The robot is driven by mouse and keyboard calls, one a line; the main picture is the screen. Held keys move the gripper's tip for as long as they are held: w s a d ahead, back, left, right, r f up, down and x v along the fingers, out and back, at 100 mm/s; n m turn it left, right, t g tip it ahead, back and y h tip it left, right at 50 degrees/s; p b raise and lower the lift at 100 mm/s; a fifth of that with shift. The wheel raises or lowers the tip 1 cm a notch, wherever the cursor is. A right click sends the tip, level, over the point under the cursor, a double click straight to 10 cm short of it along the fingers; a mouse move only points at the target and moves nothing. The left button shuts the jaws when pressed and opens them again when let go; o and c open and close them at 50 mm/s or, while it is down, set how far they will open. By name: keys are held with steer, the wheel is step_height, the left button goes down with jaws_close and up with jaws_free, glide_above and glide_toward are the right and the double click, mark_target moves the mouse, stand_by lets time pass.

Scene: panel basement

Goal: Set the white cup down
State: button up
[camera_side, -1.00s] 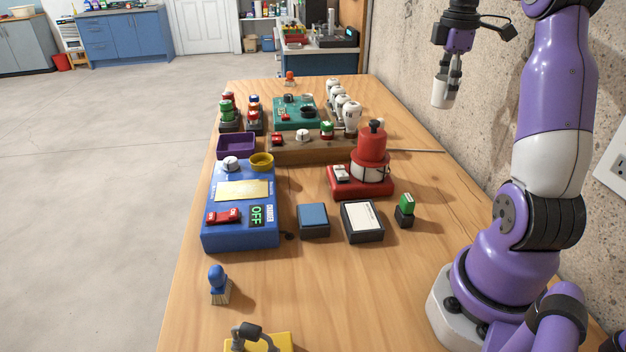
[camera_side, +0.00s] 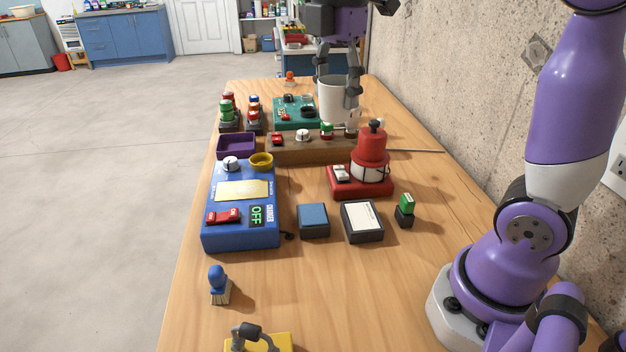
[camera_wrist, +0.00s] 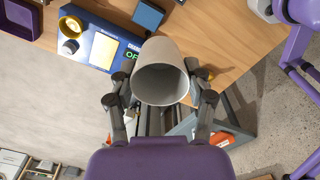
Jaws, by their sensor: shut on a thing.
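The white cup (camera_side: 337,103) is held upright in the air, high above the table, in the side view. My gripper (camera_side: 338,80) is shut on the cup, one finger on each side. In the wrist view the cup (camera_wrist: 162,65) sits between the fingers of my gripper (camera_wrist: 160,80), its open mouth toward the camera and its inside looking empty. The wooden table (camera_side: 330,290) lies below; the cup's underside is hidden in the wrist view.
The blue charger box (camera_side: 240,232), a blue pad (camera_side: 313,219), a white-topped pad (camera_side: 362,221) and a red device (camera_side: 371,165) stand mid-table. A blue-handled brush (camera_side: 219,284) is at front left. A stone wall is at right.

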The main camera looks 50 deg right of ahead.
steer(key=s+a+n, duration=0.3)
steer(key=a, duration=0.5)
steer(key=s+a+n, duration=0.1)
steer(key=s+a, duration=0.1)
steer(key=s+a+n, duration=0.1)
steer(key=s+a, duration=0.1)
steer(key=a, duration=0.1)
steer(key=s+a+f+n, duration=0.1)
steer(key=s+a+n, duration=0.1)
steer(key=shift+s+a, duration=0.25)
steer(key=shift+s, duration=0.1)
steer(key=f, duration=1)
steer(key=shift+w+d+f, duration=0.2)
steer(key=shift+f, duration=0.05)
steer(key=w+d+f, duration=0.2)
steer(key=d, duration=0.1)
steer(key=w+d+f, duration=0.5)
steer(key=shift+w+d+f, duration=0.2)
steer(key=shift+d+f, duration=0.1)
steer(key=shift+d, duration=0.1)
steer(key=shift+f, duration=1.9)
steer(key=shift+f, duration=0.2)
steer(key=o, duration=0.9)
steer(key=shift+o, duration=0.2)
